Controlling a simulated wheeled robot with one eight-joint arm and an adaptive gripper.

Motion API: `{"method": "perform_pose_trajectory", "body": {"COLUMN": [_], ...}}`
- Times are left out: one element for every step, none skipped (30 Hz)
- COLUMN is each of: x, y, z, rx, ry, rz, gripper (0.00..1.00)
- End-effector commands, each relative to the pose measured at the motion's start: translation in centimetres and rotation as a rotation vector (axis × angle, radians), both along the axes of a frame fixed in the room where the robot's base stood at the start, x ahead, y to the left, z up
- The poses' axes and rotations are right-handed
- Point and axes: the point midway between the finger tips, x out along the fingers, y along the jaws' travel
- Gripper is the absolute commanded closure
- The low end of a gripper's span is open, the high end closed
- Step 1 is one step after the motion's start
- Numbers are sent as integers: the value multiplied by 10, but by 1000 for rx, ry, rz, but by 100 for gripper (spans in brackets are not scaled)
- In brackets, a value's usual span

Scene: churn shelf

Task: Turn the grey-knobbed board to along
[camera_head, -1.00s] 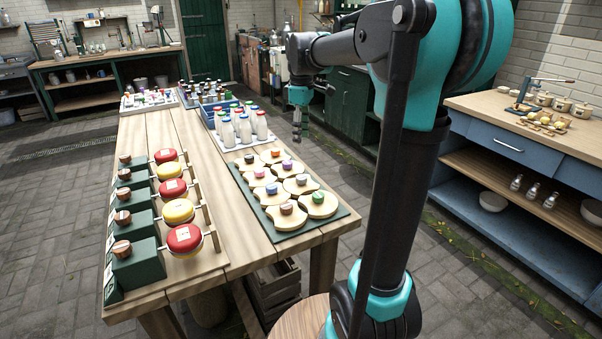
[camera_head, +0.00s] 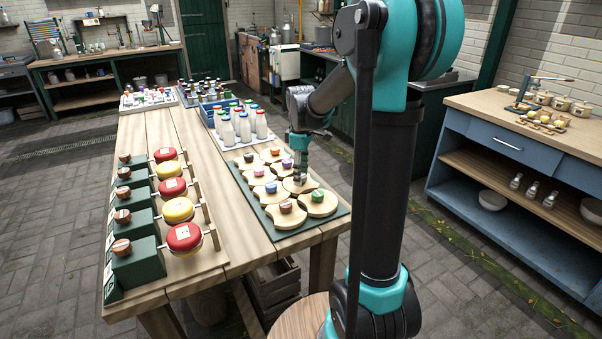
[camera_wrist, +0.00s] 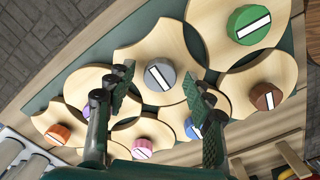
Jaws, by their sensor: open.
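The grey-knobbed board is a pale wooden piece with concave sides (camera_wrist: 140,55) and a round grey knob (camera_wrist: 160,74) bearing a white bar. The bar lies diagonally in the wrist view. In the head view the board (camera_head: 311,187) sits on the right side of the green tray, its knob largely hidden by my gripper. My gripper (camera_wrist: 160,88) is open, with one finger either side of the grey knob in the wrist view. In the head view my gripper (camera_head: 299,176) is low over the board; contact cannot be told.
Neighbouring boards carry green (camera_wrist: 249,24), brown (camera_wrist: 266,96), purple, orange, pink and blue knobs, close around on the green tray (camera_head: 341,213). A tray of white bottles (camera_head: 245,128) stands behind. Red and yellow rounds (camera_head: 178,211) line the table's left.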

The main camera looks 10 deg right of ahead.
Motion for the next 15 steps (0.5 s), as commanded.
{"method": "perform_pose_trajectory", "body": {"x": [0, 0, 0, 0, 0, 0, 0, 0, 0, 0, 0, 0, 0, 0, 0], "y": [0, 0, 0, 0, 0, 0, 0, 0, 0, 0, 0, 0, 0, 0, 0], "z": [0, 0, 0, 0, 0, 0, 0, 0, 0, 0, 0, 0, 0, 0, 0], "rx": [0, 0, 0, 0, 0, 0, 0, 0, 0, 0, 0, 0, 0, 0, 0], "ry": [0, 0, 0, 0, 0, 0, 0, 0, 0, 0, 0, 0, 0, 0, 0], "rz": [0, 0, 0, 0, 0, 0, 0, 0, 0, 0, 0, 0, 0, 0, 0], "gripper": [47, 47, 47, 47, 47, 52, 56, 60, 65, 68, 72, 77, 81, 84, 89]}}
